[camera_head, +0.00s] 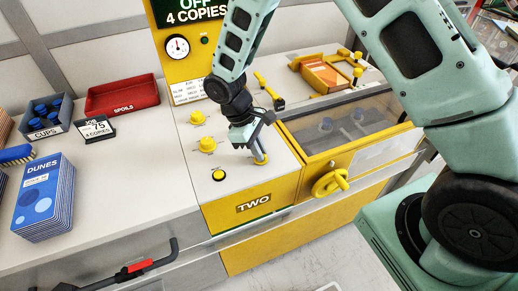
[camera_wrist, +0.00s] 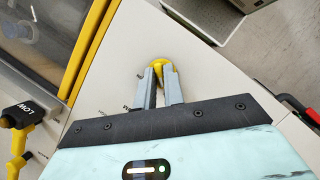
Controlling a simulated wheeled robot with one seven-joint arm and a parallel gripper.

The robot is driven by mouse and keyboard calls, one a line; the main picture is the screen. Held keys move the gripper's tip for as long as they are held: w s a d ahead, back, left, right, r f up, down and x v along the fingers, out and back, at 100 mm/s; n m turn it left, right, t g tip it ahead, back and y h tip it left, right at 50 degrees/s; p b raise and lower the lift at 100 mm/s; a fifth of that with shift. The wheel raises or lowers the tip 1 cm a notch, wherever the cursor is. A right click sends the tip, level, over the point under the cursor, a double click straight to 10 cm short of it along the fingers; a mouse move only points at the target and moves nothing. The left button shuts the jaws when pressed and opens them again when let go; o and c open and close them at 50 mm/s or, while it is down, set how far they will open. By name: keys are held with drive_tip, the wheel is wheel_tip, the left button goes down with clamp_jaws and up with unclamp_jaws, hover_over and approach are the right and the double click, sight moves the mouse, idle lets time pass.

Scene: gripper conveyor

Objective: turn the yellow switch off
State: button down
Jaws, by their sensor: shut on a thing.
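The yellow switch (camera_head: 263,161) is on the pale top of the machine marked TWO, near its front right corner. My gripper (camera_head: 261,150) reaches down to it from above. In the wrist view the yellow switch (camera_wrist: 157,62) shows as a rounded yellow knob at the tips of the two grey fingers. My gripper (camera_wrist: 158,80) is shut on it. The fingers cover part of the switch, and I cannot tell its exact setting. The display (camera_head: 192,10) above reads "OFF 4 COPIES".
Yellow knobs (camera_head: 207,145) and a ringed button (camera_head: 218,175) sit left of my gripper. A black-ended lever (camera_head: 278,103) stands behind it. A clear-lidded bay (camera_head: 345,125) and handwheel (camera_head: 330,183) are to the right.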

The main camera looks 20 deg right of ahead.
drive_tip(key=c, duration=1.5)
unclamp_jaws()
drive_tip(key=b+v, duration=0.3)
drive_tip(key=v, duration=1.4)
drive_tip(key=shift+r, duration=0.3)
drive_tip(key=s+m+t+y, duration=0.1)
drive_tip(key=s+t+y, duration=0.2)
drive_tip(key=s, duration=2.3)
drive_tip(key=shift+a+y, duration=0.45)
drive_tip(key=shift+y, duration=0.05)
